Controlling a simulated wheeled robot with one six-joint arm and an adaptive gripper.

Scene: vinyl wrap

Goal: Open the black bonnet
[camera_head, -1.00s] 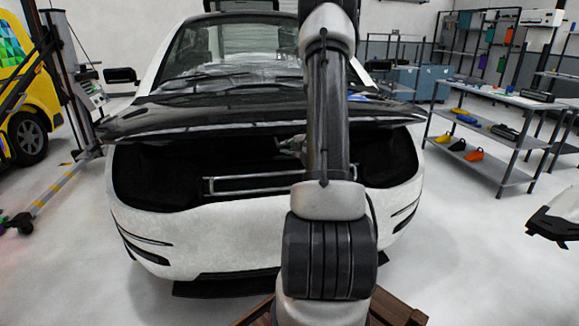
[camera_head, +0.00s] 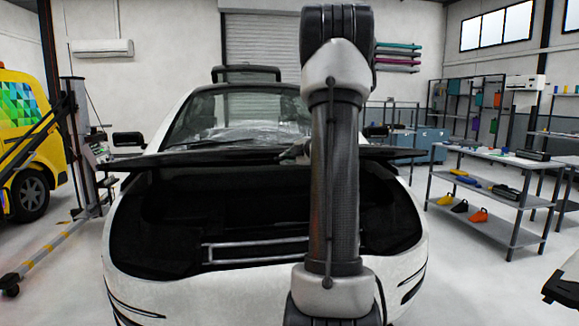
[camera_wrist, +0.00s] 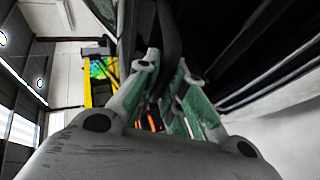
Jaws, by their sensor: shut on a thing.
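The black bonnet (camera_head: 220,157) of the white car (camera_head: 142,270) is partly raised in the head view. It shows nearly edge-on above the open front bay. My gripper (camera_head: 295,151) is at its front edge, right of the middle, mostly hidden behind my arm. In the wrist view my gripper (camera_wrist: 168,78) has its green-padded fingers closed around the dark bonnet edge (camera_wrist: 172,30). The exact contact is hard to make out.
The dark front bay (camera_head: 175,215) is open, with a metal bar frame (camera_head: 255,252) at its front. A yellow vehicle (camera_head: 25,150) and a lift post stand at left. Shelving with a grey workbench (camera_head: 500,162) stands at right. Floor between the car and workbench is clear.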

